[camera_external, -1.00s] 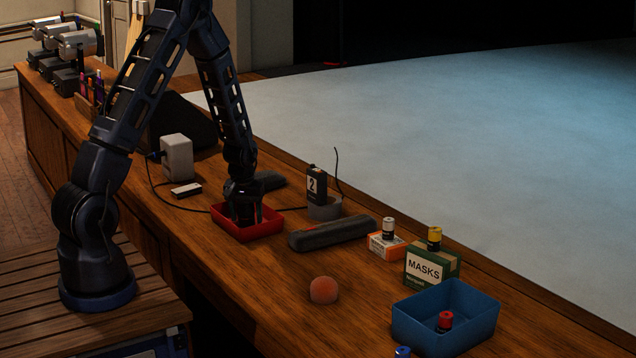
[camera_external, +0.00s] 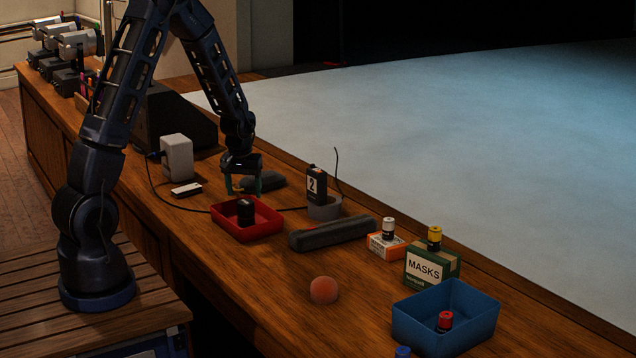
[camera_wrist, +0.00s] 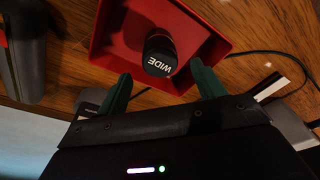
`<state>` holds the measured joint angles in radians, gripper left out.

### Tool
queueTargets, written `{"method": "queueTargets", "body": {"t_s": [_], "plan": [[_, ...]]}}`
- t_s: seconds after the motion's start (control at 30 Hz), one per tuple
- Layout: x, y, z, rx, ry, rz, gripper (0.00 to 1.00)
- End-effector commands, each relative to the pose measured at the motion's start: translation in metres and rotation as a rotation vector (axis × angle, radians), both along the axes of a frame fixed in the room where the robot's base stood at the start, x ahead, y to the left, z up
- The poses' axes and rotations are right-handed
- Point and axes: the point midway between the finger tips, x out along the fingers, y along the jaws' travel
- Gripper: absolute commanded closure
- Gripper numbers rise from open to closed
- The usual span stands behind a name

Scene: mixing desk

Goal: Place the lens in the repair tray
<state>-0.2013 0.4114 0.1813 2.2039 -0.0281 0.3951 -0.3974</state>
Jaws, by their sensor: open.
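The lens is a small black cylinder (camera_external: 246,212) standing in the red tray (camera_external: 262,229). In the wrist view the lens (camera_wrist: 159,52) shows the word WIDE on its end and the red tray (camera_wrist: 222,18) lies around it. My gripper (camera_external: 243,184) is open and empty, raised above and a little behind the tray in the external view. Its two green fingers (camera_wrist: 160,88) are apart in the wrist view, with the lens beyond the gap and not between them.
A dark long case (camera_external: 333,233) lies right of the tray, near a pack marked 2 (camera_external: 316,186) in a grey ring. An orange ball (camera_external: 323,290), a MASKS box (camera_external: 432,268) and a blue bin (camera_external: 446,314) stand further right. A cable passes behind the tray.

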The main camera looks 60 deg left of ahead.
Motion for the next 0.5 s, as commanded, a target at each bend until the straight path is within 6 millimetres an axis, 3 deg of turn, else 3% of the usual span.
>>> {"method": "queueTargets", "body": {"t_s": [0.2,0.5], "plan": [[-0.002,-0.003,0.026,0.001,-0.002,-0.002,0.32],[-0.004,-0.005,0.037,0.0,-0.002,-0.003,0.32]]}}
